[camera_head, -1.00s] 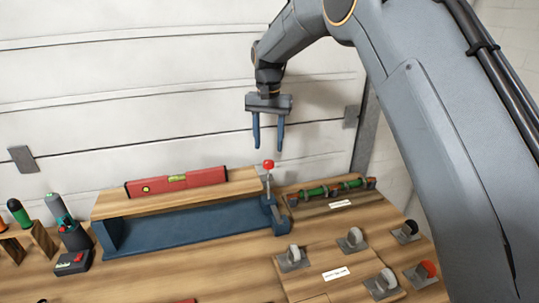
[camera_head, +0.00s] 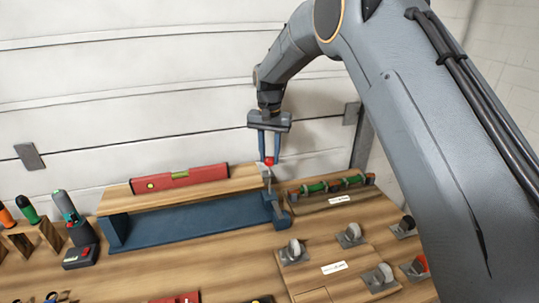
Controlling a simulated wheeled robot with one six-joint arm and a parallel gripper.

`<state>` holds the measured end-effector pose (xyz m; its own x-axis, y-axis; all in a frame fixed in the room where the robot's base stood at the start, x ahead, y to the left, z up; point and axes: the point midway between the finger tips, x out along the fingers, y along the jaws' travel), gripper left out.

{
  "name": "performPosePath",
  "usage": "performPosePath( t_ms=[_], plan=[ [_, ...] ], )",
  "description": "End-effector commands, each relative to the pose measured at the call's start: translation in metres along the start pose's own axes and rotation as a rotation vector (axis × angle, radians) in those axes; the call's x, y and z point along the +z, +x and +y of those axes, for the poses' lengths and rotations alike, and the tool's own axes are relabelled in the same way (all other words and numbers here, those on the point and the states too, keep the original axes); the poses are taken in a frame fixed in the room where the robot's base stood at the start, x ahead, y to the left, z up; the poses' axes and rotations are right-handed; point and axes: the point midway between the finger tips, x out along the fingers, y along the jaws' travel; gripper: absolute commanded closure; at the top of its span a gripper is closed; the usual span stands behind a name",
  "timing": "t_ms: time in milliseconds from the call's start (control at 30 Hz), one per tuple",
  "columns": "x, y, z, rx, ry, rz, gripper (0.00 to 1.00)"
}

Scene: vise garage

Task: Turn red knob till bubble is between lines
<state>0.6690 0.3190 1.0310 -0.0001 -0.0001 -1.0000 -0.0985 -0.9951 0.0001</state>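The red knob (camera_head: 268,161) tops a thin screw at the right end of a blue stand (camera_head: 190,222). A wooden board (camera_head: 120,196) rests on the stand. A red spirit level (camera_head: 215,173) lies on the board, with a yellow-green vial (camera_head: 180,174). The bubble and lines are too small to read. My gripper (camera_head: 269,157) points down with its two blue fingers apart, one on each side of the red knob. The fingertips are at about the knob's height. I cannot tell whether they touch it.
Green-handled tools (camera_head: 315,188) lie in a wooden tray right of the stand. Grey knobs (camera_head: 293,252) on plates stand in front. A charger-like tool (camera_head: 82,250) and a wooden block (camera_head: 38,238) stand at left. The garage door is behind.

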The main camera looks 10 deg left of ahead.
Motion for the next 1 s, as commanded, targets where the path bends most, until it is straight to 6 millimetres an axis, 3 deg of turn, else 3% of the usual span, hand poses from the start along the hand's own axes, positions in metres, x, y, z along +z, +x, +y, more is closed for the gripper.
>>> performPosePath(
  t_ms=[367,1000],
  plan=[
    [-0.0004,-0.0004,-0.0001,0.000,0.063,0.001,0.95],
    [-0.0010,-0.0009,-0.0003,-0.001,0.551,0.002,0.95]
  ],
)
